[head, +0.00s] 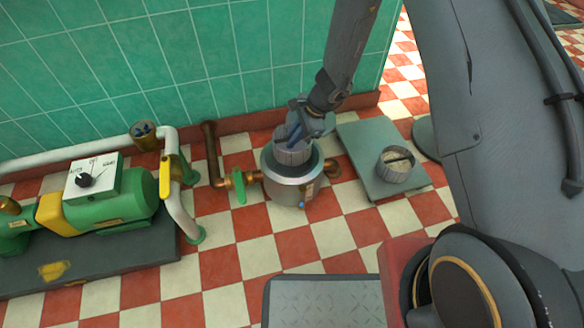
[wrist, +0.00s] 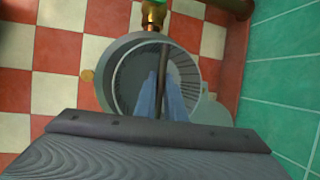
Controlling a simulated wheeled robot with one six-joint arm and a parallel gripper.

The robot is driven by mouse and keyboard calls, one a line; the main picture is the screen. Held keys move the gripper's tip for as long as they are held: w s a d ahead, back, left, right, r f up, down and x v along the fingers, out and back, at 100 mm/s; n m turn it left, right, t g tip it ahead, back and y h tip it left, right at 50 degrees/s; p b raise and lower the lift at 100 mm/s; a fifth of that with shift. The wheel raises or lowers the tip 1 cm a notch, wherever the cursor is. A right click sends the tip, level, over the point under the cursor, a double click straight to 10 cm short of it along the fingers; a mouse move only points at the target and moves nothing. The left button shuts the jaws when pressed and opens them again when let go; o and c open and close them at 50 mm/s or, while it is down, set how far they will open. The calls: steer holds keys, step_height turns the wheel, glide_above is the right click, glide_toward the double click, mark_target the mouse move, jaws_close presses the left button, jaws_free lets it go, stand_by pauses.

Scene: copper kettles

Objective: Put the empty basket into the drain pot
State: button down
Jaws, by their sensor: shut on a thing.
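The grey drain pot (head: 290,190) stands on the checkered floor near the green wall. The empty basket (head: 293,156), a grey slatted cylinder, is upright at the pot's mouth, its top above the pot rim. How deep it sits is hidden. My gripper (head: 299,133) points down over it. In the wrist view, my blue fingers (wrist: 160,98) are shut on the basket's dark handle bar, and the slatted basket wall (wrist: 187,65) shows inside the round pot rim (wrist: 104,75).
A second basket (head: 396,170) with pale contents stands on a grey slab (head: 362,146) right of the pot. A brass pipe with a green valve (head: 239,187) joins the pot's left side. A green pump (head: 110,200) and white pipes stand further left.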

step_height(320, 180, down, 13)
steer(key=b, duration=0.5)
steer(key=shift+f, duration=0.15)
steer(key=shift+f, duration=0.15)
steer(key=c, duration=1.8)
jaws_free()
steer(key=shift+c, duration=0.2)
